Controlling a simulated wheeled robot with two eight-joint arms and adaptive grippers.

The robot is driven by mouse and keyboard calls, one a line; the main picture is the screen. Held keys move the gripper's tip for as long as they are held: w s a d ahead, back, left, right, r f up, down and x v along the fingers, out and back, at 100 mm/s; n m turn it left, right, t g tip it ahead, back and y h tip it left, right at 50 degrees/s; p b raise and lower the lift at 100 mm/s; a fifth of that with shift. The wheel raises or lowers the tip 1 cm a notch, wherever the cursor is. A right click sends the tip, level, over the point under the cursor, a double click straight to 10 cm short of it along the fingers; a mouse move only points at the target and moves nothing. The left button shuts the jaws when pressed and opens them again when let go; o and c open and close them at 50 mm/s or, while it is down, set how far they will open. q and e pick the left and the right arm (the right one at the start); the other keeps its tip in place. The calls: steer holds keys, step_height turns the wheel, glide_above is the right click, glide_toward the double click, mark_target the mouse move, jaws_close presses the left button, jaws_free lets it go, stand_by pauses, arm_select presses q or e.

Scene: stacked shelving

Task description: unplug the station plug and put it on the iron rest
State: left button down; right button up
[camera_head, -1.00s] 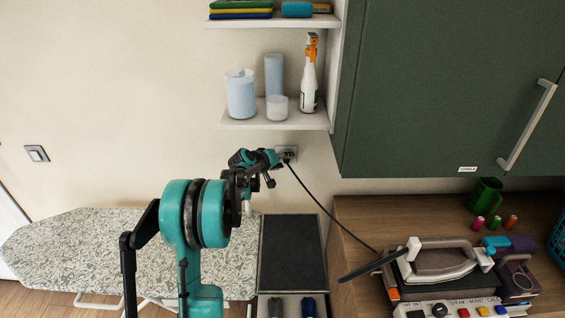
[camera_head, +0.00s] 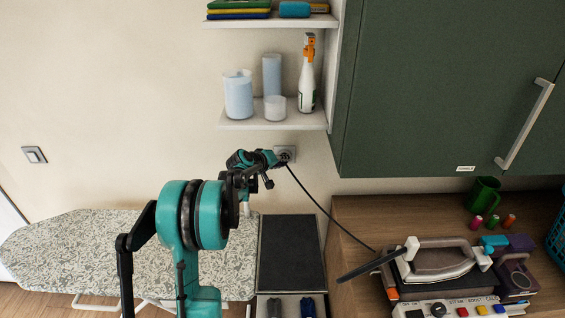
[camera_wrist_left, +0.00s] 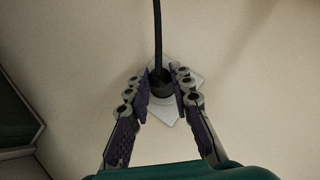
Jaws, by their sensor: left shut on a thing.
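The station plug (camera_wrist_left: 161,84) is black, with its cable rising from it in the left wrist view. It sits at the white wall socket (camera_wrist_left: 181,82); whether a gap has opened between them I cannot tell. My left gripper (camera_head: 280,160) is shut on the plug, with fingers on both sides of it in the left wrist view (camera_wrist_left: 162,88). The socket also shows in the head view (camera_head: 289,151). A dark flat rectangular panel (camera_head: 291,250), apparently the iron rest, lies bare beside the ironing board. My right gripper is not in view.
The black cable (camera_head: 326,213) runs down to the iron station (camera_head: 455,307), where the iron (camera_head: 440,262) stands. A shelf (camera_head: 268,122) with containers and a spray bottle (camera_head: 307,78) is above the socket. A green cabinet (camera_head: 430,90) is at right. The ironing board (camera_head: 90,250) is clear.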

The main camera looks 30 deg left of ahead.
arm_select(q)
steer(key=shift+s+d, duration=0.3)
steer(key=shift+s, duration=0.15)
stand_by(0.5)
steer(key=shift+s+d, duration=0.4)
steer(key=shift+s, duration=0.25)
steer(key=s+d+f+m+h+b, duration=0.1)
steer(key=s+d+f+b, duration=0.2)
steer(key=s+d, duration=0.45)
steer(key=s+d+f+m+h+b, duration=0.1)
steer(key=s+d+f+b, duration=0.2)
steer(key=d, duration=0.7)
steer(key=s+d+f+h+b, duration=0.1)
steer(key=s+d+f+b, duration=0.1)
steer(key=s+d, duration=0.6)
steer(key=shift+s+d+f+n+y, duration=0.15)
steer(key=shift+s+f+n+y, duration=0.35)
steer(key=shift+s+f+y, duration=0.25)
steer(key=shift+s+d+f+n+y, duration=0.2)
steer(key=shift+s+f+n+y, duration=0.3)
steer(key=shift+f, duration=0.4)
steer(key=shift+s+d+f+n+y, duration=0.15)
steer(key=shift+s+f+n+y, duration=0.35)
steer(key=shift+f+y, duration=0.3)
